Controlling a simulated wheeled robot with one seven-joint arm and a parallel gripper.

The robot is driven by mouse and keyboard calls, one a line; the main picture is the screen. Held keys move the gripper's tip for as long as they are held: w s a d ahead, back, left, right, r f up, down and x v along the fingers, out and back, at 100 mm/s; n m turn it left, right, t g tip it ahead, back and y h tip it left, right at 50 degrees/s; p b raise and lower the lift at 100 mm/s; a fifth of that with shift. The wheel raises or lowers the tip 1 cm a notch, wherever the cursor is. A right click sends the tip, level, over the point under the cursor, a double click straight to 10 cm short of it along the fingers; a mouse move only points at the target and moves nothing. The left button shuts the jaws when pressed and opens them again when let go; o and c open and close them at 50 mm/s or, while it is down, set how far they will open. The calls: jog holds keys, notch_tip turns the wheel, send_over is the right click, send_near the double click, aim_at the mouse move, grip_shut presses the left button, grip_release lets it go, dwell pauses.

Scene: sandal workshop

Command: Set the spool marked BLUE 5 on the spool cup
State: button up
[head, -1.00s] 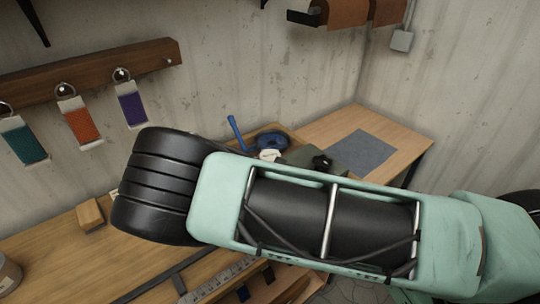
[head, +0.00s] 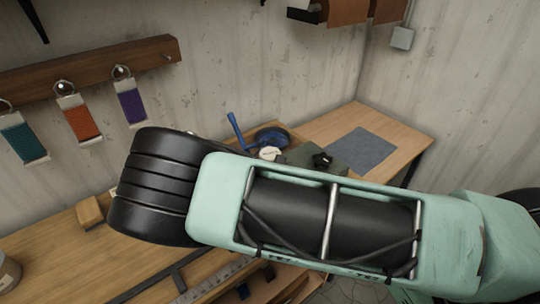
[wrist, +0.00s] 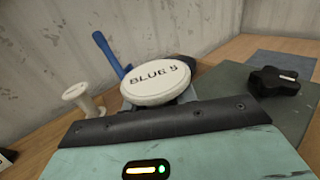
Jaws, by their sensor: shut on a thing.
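The spool marked BLUE 5 (wrist: 155,82) shows in the wrist view as a pale round disc with dark lettering, just beyond the black edge of my gripper (wrist: 160,108). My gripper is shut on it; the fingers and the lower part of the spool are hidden. In the head view my arm hides the gripper. A small white spool-shaped piece (wrist: 80,98) stands on the bench to the left in the wrist view. I cannot tell whether it is the spool cup, and no other cup is clear.
A blue handle (head: 236,128) rises beside a dark blue round thing (head: 272,137) at the back of the bench. To the right are a green board with a black knob (wrist: 274,81) and a grey mat (head: 357,149). Coloured tags (head: 82,120) hang on the wall rack.

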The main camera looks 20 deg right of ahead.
jog(key=shift+f+b, duration=0.6)
dwell(0.7)
jog(key=o, duration=0.7)
jog(key=shift+s, duration=0.15)
jog(key=shift+v, duration=5.35)
